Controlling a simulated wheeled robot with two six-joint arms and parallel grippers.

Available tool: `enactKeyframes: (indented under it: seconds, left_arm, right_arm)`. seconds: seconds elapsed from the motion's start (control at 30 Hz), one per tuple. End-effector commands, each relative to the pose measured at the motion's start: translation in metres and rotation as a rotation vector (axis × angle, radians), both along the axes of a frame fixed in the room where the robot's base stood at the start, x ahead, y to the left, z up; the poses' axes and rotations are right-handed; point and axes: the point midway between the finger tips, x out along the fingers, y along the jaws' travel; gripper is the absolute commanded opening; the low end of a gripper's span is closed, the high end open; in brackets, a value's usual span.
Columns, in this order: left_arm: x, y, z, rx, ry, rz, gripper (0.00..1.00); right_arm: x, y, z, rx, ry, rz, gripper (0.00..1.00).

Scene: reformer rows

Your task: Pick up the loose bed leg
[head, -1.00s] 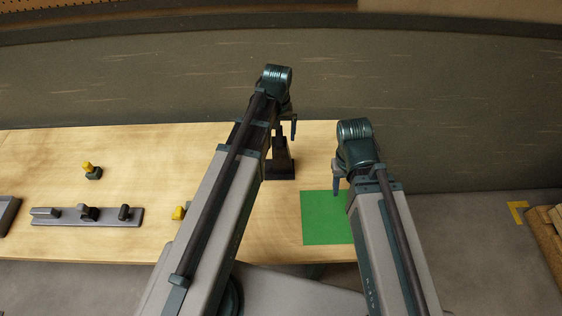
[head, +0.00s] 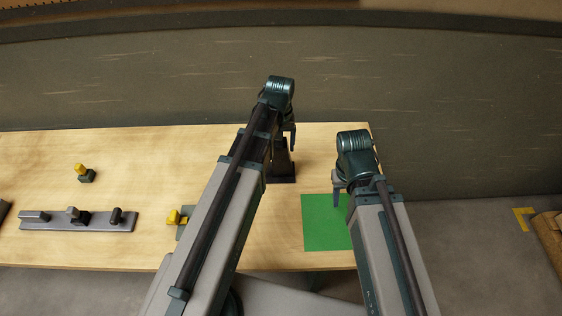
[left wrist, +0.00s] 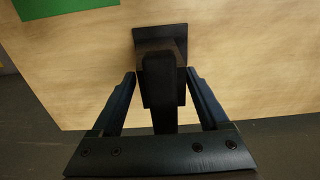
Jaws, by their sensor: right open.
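A dark upright post, which looks like the loose bed leg (left wrist: 161,85), stands on a dark square base (left wrist: 160,36) on the wooden table. In the head view the post (head: 283,160) is partly hidden behind my left arm and gripper. My left gripper (head: 291,138) is at the post. In the left wrist view its two fingers (left wrist: 162,95) are spread, one on each side of the post, with gaps showing. I cannot tell how deep the post sits between them. My right gripper (head: 336,188) is open and empty over the left part of a green mat (head: 318,228).
A grey rail (head: 60,222) with several dark pegs lies at the left of the wooden table (head: 140,150). A yellow-topped piece (head: 80,170) stands behind it, and another yellow piece (head: 175,217) is beside my left arm. A grey wall (head: 450,110) runs behind.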

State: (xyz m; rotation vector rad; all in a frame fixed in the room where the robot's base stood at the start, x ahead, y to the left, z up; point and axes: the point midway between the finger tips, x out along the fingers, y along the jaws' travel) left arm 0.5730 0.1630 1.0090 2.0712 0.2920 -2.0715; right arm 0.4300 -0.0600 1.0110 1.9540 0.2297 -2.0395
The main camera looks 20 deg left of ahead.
Motion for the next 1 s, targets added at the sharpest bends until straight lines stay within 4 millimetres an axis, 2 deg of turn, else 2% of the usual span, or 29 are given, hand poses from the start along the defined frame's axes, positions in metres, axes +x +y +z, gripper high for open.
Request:
enactKeyframes:
  seconds: [0.03,0.07,0.4,0.83,1.0]
  left_arm:
    - [0.0001,0.0,0.0,0.0,0.0,0.0,0.68]
    - [0.0001,0.0,0.0,0.0,0.0,0.0,0.62]
    - [0.0,0.0001,0.0,0.0,0.0,0.0,0.01]
    - [0.0001,0.0001,0.0007,0.001,0.0,0.0,0.0]
    - [0.0001,0.0001,0.0066,0.0,0.0,0.0,0.0]
  right_arm:
    - [0.0,0.0,0.0,0.0,0.0,0.0,0.5]
    - [0.0,0.0,0.0,0.0,0.0,0.0,0.5]
    - [0.0,0.0,0.0,0.0,0.0,0.0,0.5]
    - [0.0,0.0,0.0006,0.0,0.0,0.0,0.5]
    - [0.0,0.0,0.0065,0.0,0.0,0.0,0.5]
